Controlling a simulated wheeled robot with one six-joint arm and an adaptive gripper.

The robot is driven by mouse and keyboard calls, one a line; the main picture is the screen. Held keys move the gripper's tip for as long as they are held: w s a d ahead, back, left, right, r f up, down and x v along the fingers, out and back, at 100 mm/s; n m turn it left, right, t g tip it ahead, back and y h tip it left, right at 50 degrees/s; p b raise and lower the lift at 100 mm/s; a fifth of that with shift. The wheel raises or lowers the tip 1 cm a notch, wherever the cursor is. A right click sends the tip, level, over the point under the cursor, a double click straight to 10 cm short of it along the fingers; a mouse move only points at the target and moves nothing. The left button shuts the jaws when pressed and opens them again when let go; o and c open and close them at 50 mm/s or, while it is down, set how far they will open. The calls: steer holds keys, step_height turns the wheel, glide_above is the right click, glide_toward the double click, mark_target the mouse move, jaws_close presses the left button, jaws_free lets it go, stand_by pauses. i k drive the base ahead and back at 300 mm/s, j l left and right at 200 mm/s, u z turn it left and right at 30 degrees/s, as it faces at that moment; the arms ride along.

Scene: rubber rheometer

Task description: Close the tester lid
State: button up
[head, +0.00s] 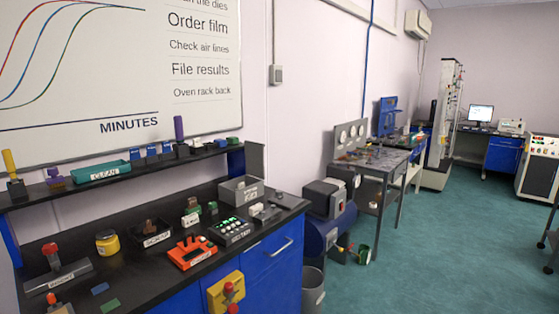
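I cannot clearly pick out the tester or its lid in the head view. A tall white machine with an open column (446,125) stands far back by the wall. A white cabinet with a control panel (540,168) stands at the far right. I cannot tell whether either is the tester. My gripper is not in view.
A black bench (130,283) at left holds an orange fixture (192,252), a yellow jar (107,242), a black keyed box (230,231) and a grey bin (241,190). A grey-blue machine (325,213) and a waste bin (313,290) stand beyond. Green floor (430,240) is clear at right.

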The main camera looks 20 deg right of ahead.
mark_target(254, 155)
steer(key=i+z, duration=0.4)
steer(key=i, duration=0.15)
steer(key=i+z, duration=0.35)
steer(key=i, duration=0.25)
steer(key=i+l+z, duration=0.2)
steer(key=i+z, duration=0.2)
steer(key=i, duration=0.2)
steer(key=i+z, duration=0.4)
steer(key=i, duration=0.2)
steer(key=i+j+z, duration=0.25)
steer(key=i+z, duration=0.15)
steer(key=i, duration=0.2)
steer(key=i+z, duration=0.15)
steer(key=i, duration=1.6)
steer(key=i+u, duration=0.15)
steer(key=u, duration=0.35)
steer(key=i+u, duration=0.1)
steer(key=u, duration=0.35)
steer(key=i+l+u, duration=0.1)
steer(key=u, duration=0.4)
steer(key=l+u, duration=0.1)
steer(key=u, duration=2.5)
